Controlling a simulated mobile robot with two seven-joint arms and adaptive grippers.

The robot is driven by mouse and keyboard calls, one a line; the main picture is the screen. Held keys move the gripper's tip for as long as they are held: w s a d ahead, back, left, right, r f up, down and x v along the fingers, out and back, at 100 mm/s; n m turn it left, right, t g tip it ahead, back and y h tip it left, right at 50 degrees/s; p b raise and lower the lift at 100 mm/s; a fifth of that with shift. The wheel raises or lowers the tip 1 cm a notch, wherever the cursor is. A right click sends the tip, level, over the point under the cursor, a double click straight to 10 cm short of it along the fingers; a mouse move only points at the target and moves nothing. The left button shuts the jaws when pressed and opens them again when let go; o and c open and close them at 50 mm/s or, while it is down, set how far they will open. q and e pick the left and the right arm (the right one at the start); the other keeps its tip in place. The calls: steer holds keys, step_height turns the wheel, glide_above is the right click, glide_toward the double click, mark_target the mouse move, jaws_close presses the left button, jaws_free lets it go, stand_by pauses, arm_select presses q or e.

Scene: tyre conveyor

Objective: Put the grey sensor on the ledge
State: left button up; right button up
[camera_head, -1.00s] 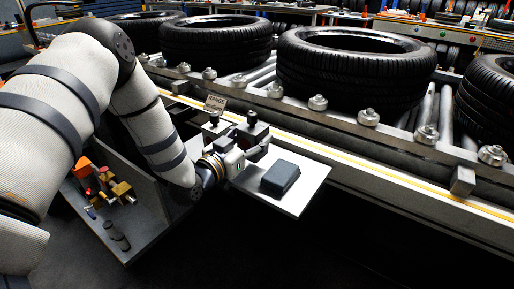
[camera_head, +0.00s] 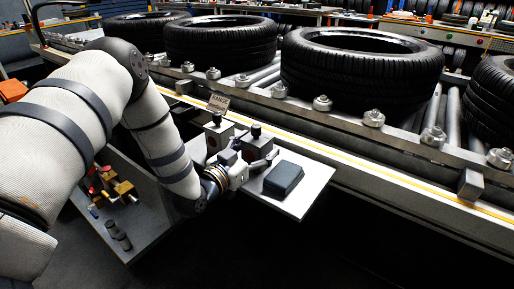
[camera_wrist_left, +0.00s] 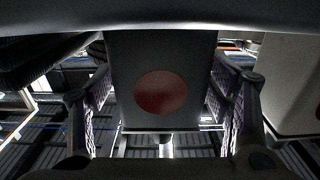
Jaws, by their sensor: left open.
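The grey sensor (camera_head: 257,146) is a small upright box with a black knob on top. It stands at the pale grey ledge (camera_head: 314,181) beside the conveyor and looks set down on it, though its base is hidden. My left gripper (camera_head: 248,162) is open around the sensor, a finger on each side. In the left wrist view the sensor's face (camera_wrist_left: 125,70) with a red disc fills the space between the fingers, with gaps showing. My right gripper is not in view.
A dark grey block (camera_head: 284,179) lies on the ledge, right of the sensor. A similar knobbed box (camera_head: 214,138) stands to the left, by a RANGE sign (camera_head: 219,103). Large tyres (camera_head: 362,70) sit on the conveyor behind. A lower tray (camera_head: 140,232) holds small coloured parts.

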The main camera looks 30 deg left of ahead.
arm_select(q)
steer(key=s+p, duration=0.1)
steer(key=s, duration=1.1)
steer(key=s+d+f+g, duration=0.4)
steer(key=s+f+g, duration=0.3)
steer(key=s+f, duration=0.25)
steer(key=s+d+f+g, duration=0.4)
steer(key=s+f+g, duration=0.3)
steer(key=f, duration=0.4)
steer(key=s+d+f+n+g+y, duration=0.1)
steer(key=s+g, duration=0.5)
steer(key=s, duration=1.2)
steer(key=shift+s, duration=0.3)
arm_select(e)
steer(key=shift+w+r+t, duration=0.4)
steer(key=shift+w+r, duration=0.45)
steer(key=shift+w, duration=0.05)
